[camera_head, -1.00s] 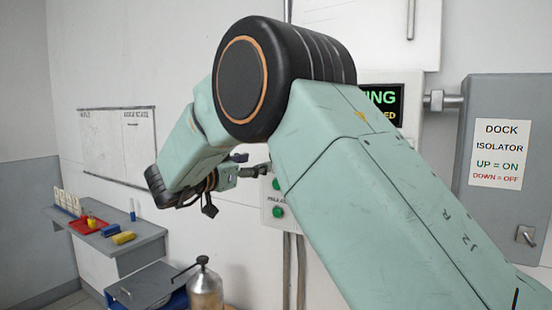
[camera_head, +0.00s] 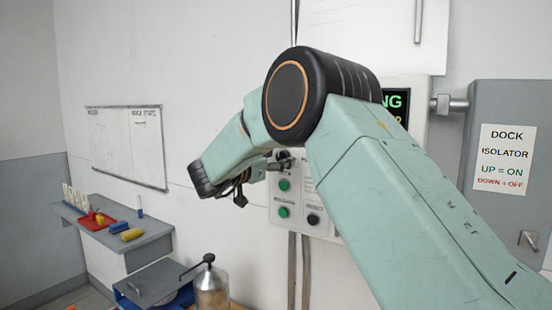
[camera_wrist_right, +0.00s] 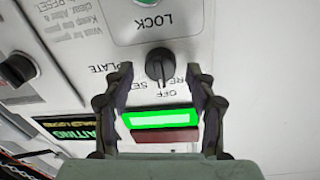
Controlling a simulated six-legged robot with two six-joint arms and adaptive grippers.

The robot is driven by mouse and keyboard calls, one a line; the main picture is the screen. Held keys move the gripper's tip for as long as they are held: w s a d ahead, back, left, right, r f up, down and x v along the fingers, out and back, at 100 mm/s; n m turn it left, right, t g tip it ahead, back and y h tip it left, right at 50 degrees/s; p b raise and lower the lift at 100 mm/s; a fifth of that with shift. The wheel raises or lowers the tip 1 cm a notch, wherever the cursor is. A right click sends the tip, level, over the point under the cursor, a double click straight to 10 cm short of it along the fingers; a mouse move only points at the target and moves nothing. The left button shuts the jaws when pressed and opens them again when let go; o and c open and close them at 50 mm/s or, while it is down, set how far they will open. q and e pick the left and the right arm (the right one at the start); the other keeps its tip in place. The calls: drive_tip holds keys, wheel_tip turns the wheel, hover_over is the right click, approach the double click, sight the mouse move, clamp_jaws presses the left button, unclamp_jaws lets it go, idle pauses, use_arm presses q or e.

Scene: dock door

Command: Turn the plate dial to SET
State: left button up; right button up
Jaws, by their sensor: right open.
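The black plate dial (camera_wrist_right: 159,65) shows upside down in the right wrist view, with its ridge running towards the OFF mark. Lettering that looks like SET stands to one side of OFF, and partly hidden lettering starting RE to the other. My right gripper (camera_wrist_right: 160,80) is open, with one finger on each side of the dial and gaps left; contact cannot be told. My left gripper is out of view.
Green buttons (camera_head: 284,186) and another black knob (camera_head: 313,219) sit low on the panel. A lit green indicator (camera_wrist_right: 160,119) shows between the fingers. The grey isolator box (camera_head: 505,225) is at right. A shelf (camera_head: 150,247) and metal canister (camera_head: 212,290) stand at lower left.

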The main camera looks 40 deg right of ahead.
drive_tip(key=shift+w+d+f, duration=0.2)
drive_tip(key=shift+d, duration=0.15)
drive_tip(key=c, duration=1.1)
drive_tip(key=shift+c, duration=0.3)
